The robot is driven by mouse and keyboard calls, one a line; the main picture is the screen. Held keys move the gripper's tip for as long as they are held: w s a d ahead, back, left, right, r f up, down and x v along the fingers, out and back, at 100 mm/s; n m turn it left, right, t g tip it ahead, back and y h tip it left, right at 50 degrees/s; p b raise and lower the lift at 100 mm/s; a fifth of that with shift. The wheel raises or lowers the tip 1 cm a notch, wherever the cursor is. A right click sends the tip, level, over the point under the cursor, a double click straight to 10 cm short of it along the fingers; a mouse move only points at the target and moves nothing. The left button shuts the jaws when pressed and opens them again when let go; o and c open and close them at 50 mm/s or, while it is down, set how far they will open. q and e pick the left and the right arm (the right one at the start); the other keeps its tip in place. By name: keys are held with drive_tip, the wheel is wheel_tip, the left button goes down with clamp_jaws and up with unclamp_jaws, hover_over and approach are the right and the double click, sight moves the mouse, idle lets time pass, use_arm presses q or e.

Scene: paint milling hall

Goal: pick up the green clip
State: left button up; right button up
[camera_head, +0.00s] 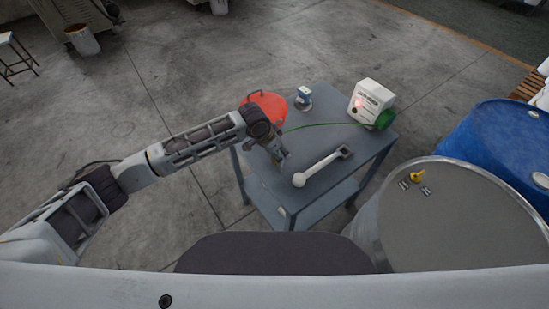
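A thin green cord (320,125) runs over the grey table (322,110) from a green round part (380,119) on a white box (369,101) to near my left gripper. I cannot make out a separate green clip; the cord's left end is lost behind or beside my arm. My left gripper (282,158) points down over the left part of the table, near the cord's left end. It is too small to tell whether its fingers are open or shut, or hold anything. My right gripper is not in view.
A red lidded pail (265,104) stands behind my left wrist. A small blue and white item (303,98) is on the table's back edge. A white long-handled tool (320,168) lies right of my gripper. A grey-topped drum (455,215) and blue drum (500,140) stand right.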

use_arm(q)
clamp_jaws()
drive_tip(key=shift+r, duration=5.05)
